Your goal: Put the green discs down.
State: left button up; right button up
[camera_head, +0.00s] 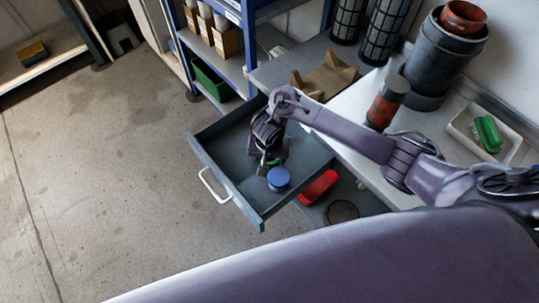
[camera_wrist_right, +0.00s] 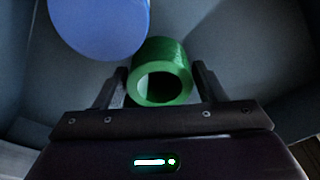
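The green discs (camera_wrist_right: 162,70) show in the right wrist view as a green ring-shaped stack with a hole through it. My right gripper (camera_wrist_right: 161,78) has one finger on each side of them and appears shut on them. In the head view my right gripper (camera_head: 268,158) reaches down into an open grey drawer (camera_head: 226,171). Only a sliver of the green discs (camera_head: 273,161) shows there; the gripper hides the rest. I cannot tell whether they touch the drawer floor. My left gripper is not in view.
A blue round-topped object (camera_head: 279,178) stands in the drawer close beside the gripper; it also shows in the wrist view (camera_wrist_right: 100,22). A red bin (camera_head: 318,187) lies right of the drawer. The drawer's left part is bare. A blue shelf (camera_head: 245,45) stands behind.

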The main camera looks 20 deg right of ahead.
jog(key=shift+o, duration=0.6)
jog(key=shift+r, duration=0.25)
notch_tip(320, 180, up, 12)
jog(key=s+p, duration=0.1)
jog(key=p, duration=0.8)
jog(key=shift+s+a+p, duration=0.3)
jog(key=shift+a+p, duration=0.1)
jog(key=shift+f, duration=0.15)
